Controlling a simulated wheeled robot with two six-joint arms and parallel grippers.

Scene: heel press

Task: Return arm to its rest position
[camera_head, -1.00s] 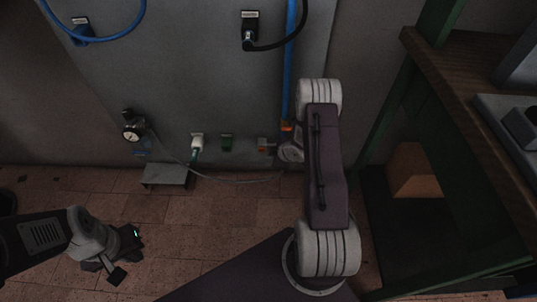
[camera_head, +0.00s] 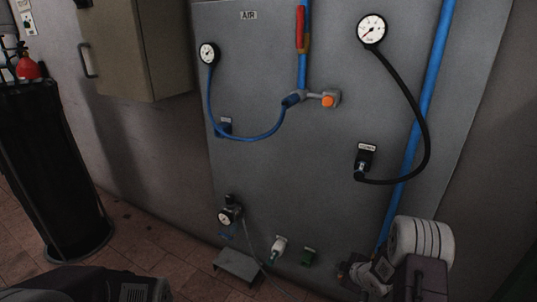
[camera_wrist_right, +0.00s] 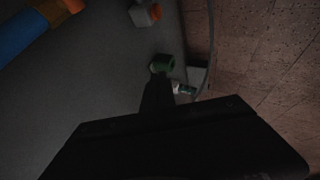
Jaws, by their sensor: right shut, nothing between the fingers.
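My right arm comes in at the lower right of the head view, with a pale ribbed joint (camera_head: 420,240). My right gripper (camera_head: 366,277) is small and dark there, low in front of the grey wall panel (camera_head: 270,165), near the foot of the blue pipe (camera_head: 427,105). In the right wrist view its fingers (camera_wrist_right: 160,80) are shut with nothing between them. A green fitting (camera_wrist_right: 162,63) appears just beyond the fingertips; I cannot tell whether they touch. Part of my left arm (camera_head: 90,285) shows at the lower left edge, but its gripper is out of view.
The panel carries two gauges (camera_head: 208,53) (camera_head: 372,29), a blue hose (camera_head: 245,138), a black hose (camera_head: 425,140) and an orange-tipped valve (camera_head: 328,100). A regulator (camera_head: 230,214) stands above a small grey step (camera_head: 238,266). Tiled floor (camera_head: 135,240) between is clear.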

